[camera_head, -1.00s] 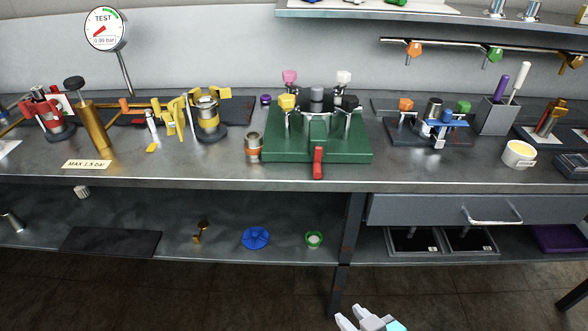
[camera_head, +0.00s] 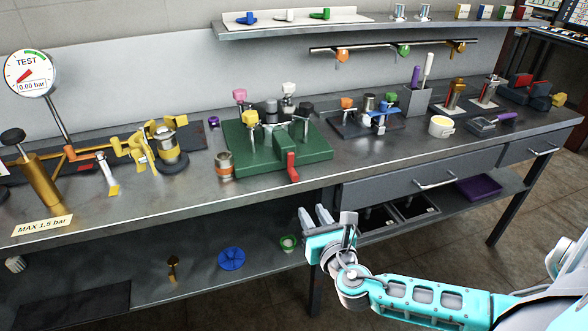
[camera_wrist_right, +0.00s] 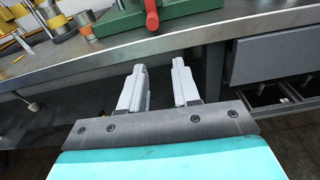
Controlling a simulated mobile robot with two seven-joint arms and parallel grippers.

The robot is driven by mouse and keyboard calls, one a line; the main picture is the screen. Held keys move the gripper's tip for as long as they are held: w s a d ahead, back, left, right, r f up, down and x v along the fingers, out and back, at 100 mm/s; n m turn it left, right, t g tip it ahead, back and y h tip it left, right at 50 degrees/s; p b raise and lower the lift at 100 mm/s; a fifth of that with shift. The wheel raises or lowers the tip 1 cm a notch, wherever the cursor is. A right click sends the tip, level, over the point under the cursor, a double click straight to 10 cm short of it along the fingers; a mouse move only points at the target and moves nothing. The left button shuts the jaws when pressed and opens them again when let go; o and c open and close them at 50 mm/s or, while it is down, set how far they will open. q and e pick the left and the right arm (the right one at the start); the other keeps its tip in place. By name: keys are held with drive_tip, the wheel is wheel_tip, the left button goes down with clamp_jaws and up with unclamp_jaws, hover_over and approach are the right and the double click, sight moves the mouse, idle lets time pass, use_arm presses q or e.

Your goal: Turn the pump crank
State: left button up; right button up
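A green block (camera_head: 262,160) with several coloured knobs and metal fittings sits on the bench, with a red-gripped handle (camera_head: 292,167) at its front edge. This handle looks like the crank. It also shows at the top of the right wrist view (camera_wrist_right: 151,18). My right gripper (camera_head: 313,213) is below and in front of the bench edge, apart from the handle. In the right wrist view its two fingers (camera_wrist_right: 158,80) stand apart with nothing between them. My left gripper is in neither view.
The bench edge (camera_head: 190,199) lies between my right gripper and the block. An orange-banded metal cylinder (camera_head: 225,166) stands left of the block. A gold pump body (camera_head: 40,181) with a black knob and a gauge (camera_head: 29,74) reading 0.00 bar are at far left. A drawer (camera_head: 400,188) is at right.

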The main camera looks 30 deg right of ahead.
sight(290, 170)
drive_tip(key=w+d, duration=0.1)
drive_tip(key=w, duration=0.3)
drive_tip(key=w+d+r+n, duration=0.1)
drive_tip(key=w, duration=0.4)
drive_tip(key=w+d+r+n+t+b, duration=0.1)
drive_tip(key=w, duration=0.3)
drive_tip(key=shift+w+r, duration=0.1)
drive_tip(key=shift+w, duration=0.1)
clamp_jaws()
drive_tip(key=shift+a, duration=0.1)
